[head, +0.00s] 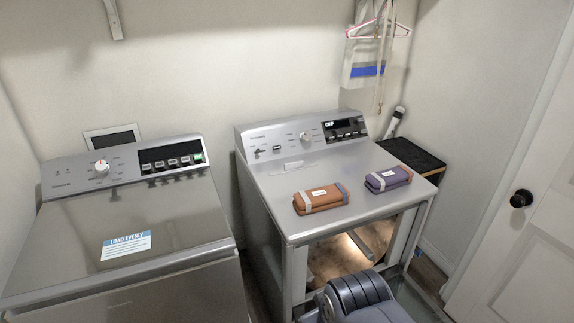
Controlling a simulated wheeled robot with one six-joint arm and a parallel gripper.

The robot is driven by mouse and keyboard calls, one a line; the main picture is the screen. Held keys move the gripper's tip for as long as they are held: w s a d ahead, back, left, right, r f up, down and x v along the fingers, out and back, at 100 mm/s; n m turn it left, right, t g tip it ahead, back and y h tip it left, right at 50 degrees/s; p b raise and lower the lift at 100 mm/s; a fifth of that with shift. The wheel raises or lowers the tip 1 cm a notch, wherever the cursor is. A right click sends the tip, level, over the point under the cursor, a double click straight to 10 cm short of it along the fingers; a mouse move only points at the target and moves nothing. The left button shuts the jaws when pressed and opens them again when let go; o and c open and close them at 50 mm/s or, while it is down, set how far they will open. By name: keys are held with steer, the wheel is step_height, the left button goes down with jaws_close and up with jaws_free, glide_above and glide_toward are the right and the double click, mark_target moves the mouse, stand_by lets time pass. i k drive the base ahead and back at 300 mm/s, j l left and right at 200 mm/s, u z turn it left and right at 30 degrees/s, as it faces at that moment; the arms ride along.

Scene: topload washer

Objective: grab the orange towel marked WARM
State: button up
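A folded orange towel (320,198) with pale bands and a small white label lies on top of the right-hand machine, near its front edge. The label's lettering is too small to read. A folded purple towel (388,179) with a similar label lies to its right, a short gap apart. Part of my arm shows at the bottom centre, in front of the right-hand machine and below the towels. My gripper is not in view.
The dryer-like machine (283,178) has an open front with a lit interior. A washer (60,250) with a closed lid stands on the left. A white door (530,225) is at right.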

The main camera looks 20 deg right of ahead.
mark_target(318, 199)
steer(key=i+l+u, duration=0.7)
